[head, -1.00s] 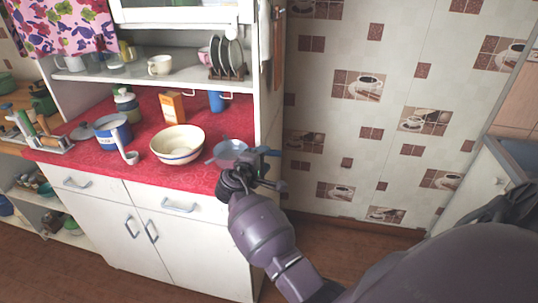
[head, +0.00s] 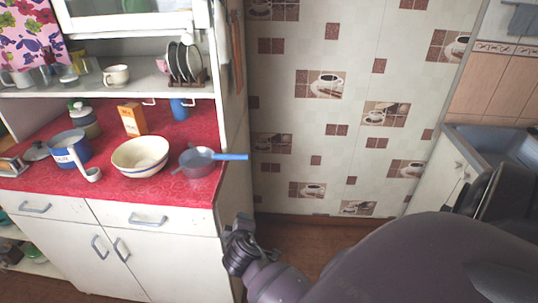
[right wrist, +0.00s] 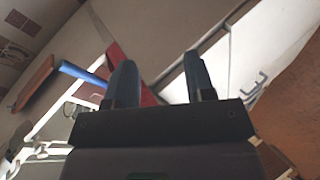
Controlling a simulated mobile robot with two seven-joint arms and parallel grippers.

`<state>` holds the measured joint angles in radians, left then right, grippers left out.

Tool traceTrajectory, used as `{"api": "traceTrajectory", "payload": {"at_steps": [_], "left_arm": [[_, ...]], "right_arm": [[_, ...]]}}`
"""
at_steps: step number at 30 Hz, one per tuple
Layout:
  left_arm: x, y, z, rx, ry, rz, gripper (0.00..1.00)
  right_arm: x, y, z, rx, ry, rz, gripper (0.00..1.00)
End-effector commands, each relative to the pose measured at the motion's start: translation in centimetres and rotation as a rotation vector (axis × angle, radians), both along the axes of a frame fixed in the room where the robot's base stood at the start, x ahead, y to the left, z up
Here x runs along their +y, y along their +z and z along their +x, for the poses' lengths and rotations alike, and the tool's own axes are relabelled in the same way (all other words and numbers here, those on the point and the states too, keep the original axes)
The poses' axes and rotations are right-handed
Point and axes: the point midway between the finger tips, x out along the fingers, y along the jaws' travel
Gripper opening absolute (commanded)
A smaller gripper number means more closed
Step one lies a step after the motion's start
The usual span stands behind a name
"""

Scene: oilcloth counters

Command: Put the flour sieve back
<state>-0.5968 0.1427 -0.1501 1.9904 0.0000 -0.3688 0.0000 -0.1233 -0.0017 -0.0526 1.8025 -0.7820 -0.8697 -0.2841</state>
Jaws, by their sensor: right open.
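The flour sieve, with a grey-blue bowl (head: 196,163) and a straight blue handle (head: 232,157), sits at the right end of the red counter (head: 188,192) in the head view. Its handle points right, past the counter's side edge. My right gripper (head: 240,243) is below and in front of the sieve, beside the cabinet's front corner, apart from it. In the right wrist view this gripper (right wrist: 161,82) is open with nothing between its fingers, and the blue handle (right wrist: 82,72) shows to their left. My left gripper is not in view.
A cream bowl (head: 141,158) stands just left of the sieve. An orange box (head: 132,119) and a blue cup (head: 180,109) stand behind. A wooden board (head: 237,52) hangs on the cabinet's side. Floor right of the cabinet is clear.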

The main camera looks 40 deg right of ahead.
Motion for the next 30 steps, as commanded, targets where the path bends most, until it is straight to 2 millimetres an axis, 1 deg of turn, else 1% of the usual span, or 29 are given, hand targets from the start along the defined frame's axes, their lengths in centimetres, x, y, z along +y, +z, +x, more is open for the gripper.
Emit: {"api": "traceTrajectory", "payload": {"at_steps": [1,2,3,5,6,9,12,13,15,18,30], "left_arm": [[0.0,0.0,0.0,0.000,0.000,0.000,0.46],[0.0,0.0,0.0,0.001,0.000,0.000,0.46],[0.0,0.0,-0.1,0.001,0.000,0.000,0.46],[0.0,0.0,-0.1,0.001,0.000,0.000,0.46],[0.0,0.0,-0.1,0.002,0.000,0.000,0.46],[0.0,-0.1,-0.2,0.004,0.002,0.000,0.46],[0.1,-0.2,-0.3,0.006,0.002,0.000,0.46],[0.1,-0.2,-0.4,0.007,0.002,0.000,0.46],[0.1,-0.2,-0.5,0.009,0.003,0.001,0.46],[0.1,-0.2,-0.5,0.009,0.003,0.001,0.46],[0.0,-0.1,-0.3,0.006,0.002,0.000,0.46]], "right_arm": [[0.2,-1.6,-2.1,-0.017,0.026,0.084,0.49],[0.5,-2.3,-3.1,-0.032,0.039,0.142,0.49],[0.9,-3.2,-4.5,-0.052,0.054,0.218,0.49],[1.6,-4.2,-6.7,-0.084,0.070,0.335,0.49],[2.0,-4.7,-8.2,-0.105,0.076,0.412,0.49],[3.1,-5.5,-11.6,-0.155,0.077,0.595,0.49],[3.8,-5.6,-14.2,-0.201,0.061,0.743,0.49],[4.0,-5.6,-14.8,-0.211,0.057,0.778,0.49],[4.3,-5.5,-15.9,-0.232,0.045,0.842,0.49],[4.6,-5.4,-16.8,-0.250,0.034,0.893,0.49],[4.6,-5.4,-16.9,-0.254,0.031,0.905,0.49]]}}
